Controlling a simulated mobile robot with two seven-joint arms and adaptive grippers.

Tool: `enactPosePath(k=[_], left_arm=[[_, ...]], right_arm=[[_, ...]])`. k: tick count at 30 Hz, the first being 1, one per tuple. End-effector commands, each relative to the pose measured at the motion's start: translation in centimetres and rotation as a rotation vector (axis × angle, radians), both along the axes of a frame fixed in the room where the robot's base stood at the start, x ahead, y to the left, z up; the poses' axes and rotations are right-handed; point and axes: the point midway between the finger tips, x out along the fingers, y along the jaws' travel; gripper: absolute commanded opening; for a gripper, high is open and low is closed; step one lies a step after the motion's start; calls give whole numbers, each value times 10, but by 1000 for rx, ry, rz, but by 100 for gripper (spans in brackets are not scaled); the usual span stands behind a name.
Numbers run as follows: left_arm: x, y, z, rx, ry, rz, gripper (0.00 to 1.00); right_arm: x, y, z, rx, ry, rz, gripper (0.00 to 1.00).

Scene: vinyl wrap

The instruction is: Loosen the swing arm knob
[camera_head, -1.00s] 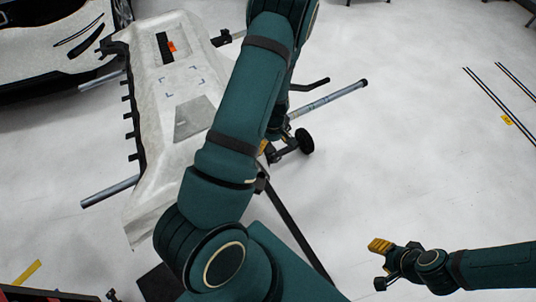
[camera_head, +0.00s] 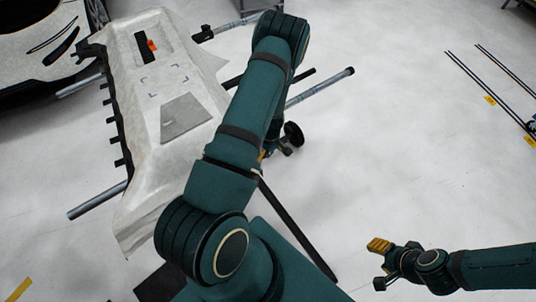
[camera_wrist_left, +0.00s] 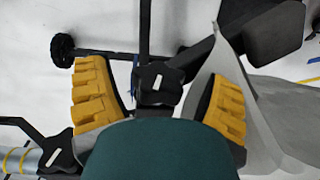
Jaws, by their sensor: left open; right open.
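In the left wrist view, a black lobed knob (camera_wrist_left: 158,88) with a white bar sits on a dark bracket between the yellow fingers of my left gripper (camera_wrist_left: 155,72). The fingers are open and apart on either side of it; contact is not clear. A second black knob (camera_wrist_left: 60,150) with a white bar is at lower left, outside the fingers. Which one is the swing arm knob I cannot tell for sure. In the head view my left arm hides most of the stand and its knobs. My right gripper (camera_head: 380,262) is open and empty at lower right, above bare floor.
A pale wrapped panel (camera_head: 150,185) lies on the stand, left of my arm. Metal tubes (camera_head: 325,86) and a black wheel (camera_head: 293,134) stick out at its right. A car (camera_head: 40,50) stands at upper left. The floor at right is mostly clear.

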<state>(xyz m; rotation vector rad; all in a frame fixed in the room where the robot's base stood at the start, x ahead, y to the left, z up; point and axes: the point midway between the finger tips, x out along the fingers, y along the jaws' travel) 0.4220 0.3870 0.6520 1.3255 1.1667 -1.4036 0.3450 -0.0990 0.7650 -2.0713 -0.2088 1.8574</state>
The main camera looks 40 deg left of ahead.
Motion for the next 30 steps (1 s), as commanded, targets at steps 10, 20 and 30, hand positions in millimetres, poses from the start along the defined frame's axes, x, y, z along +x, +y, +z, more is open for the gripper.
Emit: enactPosePath(k=[10,20,30], left_arm=[[0,0,-5,0,-1,-1,82],[0,0,-5,0,-1,-1,14],[-2,0,-10,-32,-117,8,13]], right_arm=[[0,0,-1,0,1,0,47],[0,0,-1,0,1,0,47],[1,0,-23,-1,-3,1,47]])
